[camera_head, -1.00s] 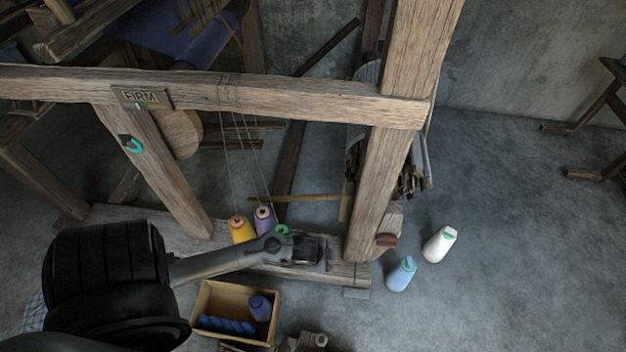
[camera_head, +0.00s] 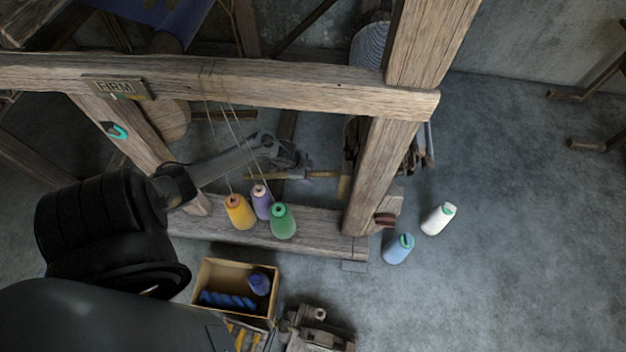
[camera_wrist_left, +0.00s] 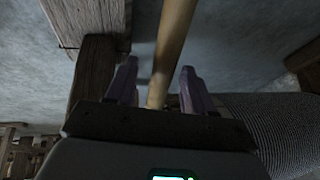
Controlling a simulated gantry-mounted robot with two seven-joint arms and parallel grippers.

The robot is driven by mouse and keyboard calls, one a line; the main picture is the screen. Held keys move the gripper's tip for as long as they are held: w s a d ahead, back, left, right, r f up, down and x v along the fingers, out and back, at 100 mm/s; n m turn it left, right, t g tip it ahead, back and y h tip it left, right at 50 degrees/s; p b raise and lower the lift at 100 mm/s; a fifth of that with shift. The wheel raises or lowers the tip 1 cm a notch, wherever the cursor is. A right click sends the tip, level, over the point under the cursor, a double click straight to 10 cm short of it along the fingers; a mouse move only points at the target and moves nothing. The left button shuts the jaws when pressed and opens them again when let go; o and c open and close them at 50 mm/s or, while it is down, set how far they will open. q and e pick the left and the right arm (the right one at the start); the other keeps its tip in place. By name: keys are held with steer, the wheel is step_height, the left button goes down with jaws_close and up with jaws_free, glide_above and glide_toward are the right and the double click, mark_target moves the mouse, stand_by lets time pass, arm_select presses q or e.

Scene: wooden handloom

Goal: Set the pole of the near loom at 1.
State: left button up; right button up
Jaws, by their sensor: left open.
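The near loom (camera_head: 250,84) is a heavy wooden frame with a FIRM plate (camera_head: 115,87) on its top beam. A thin light-wood pole (camera_head: 326,174) lies roughly level behind its uprights, low down. My left gripper (camera_head: 292,170) reaches in through the frame, behind the hanging cords, at this pole. In the left wrist view a round wooden pole (camera_wrist_left: 173,45) runs between the two open fingers; whether they touch it I cannot tell. I cannot read a mark 1 anywhere. My right gripper is not in view.
A box (camera_head: 205,275) with blue spools lies in front. Blue (camera_head: 398,249) and white (camera_head: 438,219) bottle-shaped cones stand on the open floor at right.

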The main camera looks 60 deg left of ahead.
mark_target(309, 173)
arm_select(q)
steer(key=b+x, duration=0.2)
steer(key=x, duration=0.1)
steer(key=shift+w+a+f, duration=0.15)
steer(key=shift+a+f, duration=0.05)
steer(key=shift+w+d+f, duration=0.15)
steer(key=shift+f, duration=0.25)
steer(key=shift+c, duration=1.2)
jaws_close()
steer(key=shift+r, duration=0.1)
